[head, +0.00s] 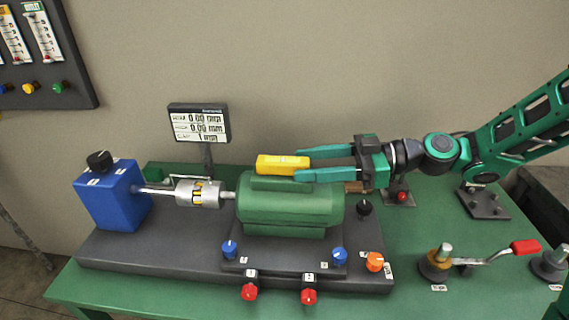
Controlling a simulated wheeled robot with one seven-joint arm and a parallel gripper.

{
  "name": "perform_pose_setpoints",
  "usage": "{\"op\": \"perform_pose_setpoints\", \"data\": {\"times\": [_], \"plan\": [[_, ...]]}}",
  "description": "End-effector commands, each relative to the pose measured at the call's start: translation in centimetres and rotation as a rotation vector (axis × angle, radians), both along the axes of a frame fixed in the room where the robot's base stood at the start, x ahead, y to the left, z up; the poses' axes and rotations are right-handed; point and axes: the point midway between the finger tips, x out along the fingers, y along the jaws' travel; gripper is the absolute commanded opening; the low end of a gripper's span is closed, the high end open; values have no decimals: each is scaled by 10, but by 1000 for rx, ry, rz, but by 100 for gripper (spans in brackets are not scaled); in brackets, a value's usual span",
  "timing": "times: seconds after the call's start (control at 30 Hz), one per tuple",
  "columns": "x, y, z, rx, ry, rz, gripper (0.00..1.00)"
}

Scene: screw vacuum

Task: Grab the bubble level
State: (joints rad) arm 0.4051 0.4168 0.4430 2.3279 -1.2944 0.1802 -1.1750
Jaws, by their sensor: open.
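The bubble level (280,164) is a small yellow block with pale lettering on its side. It lies on or just above the top of the green motor-like cylinder (290,206) in the head view. My gripper (301,164) reaches in from the right with its two green fingers spread. The fingertips lie on either side of the level's right end in the picture. I cannot tell whether either finger touches it. The level's left part sticks out past the fingertips.
A blue box (108,196) and a silver coupling (198,193) stand left of the cylinder on a dark base (180,257). A display (199,122) stands behind. Blue, red and orange knobs line the front. A red-handled crank (485,258) is at right.

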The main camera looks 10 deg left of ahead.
Motion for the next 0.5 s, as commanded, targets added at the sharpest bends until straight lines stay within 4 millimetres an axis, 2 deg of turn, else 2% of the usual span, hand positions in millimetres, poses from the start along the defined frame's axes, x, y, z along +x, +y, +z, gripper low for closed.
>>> {"op": "perform_pose_setpoints", "data": {"times": [0.17,0.5], "plan": [[-1,11,-1,0,0,2,49],[1,54,-6,-1,1,4,49]]}}
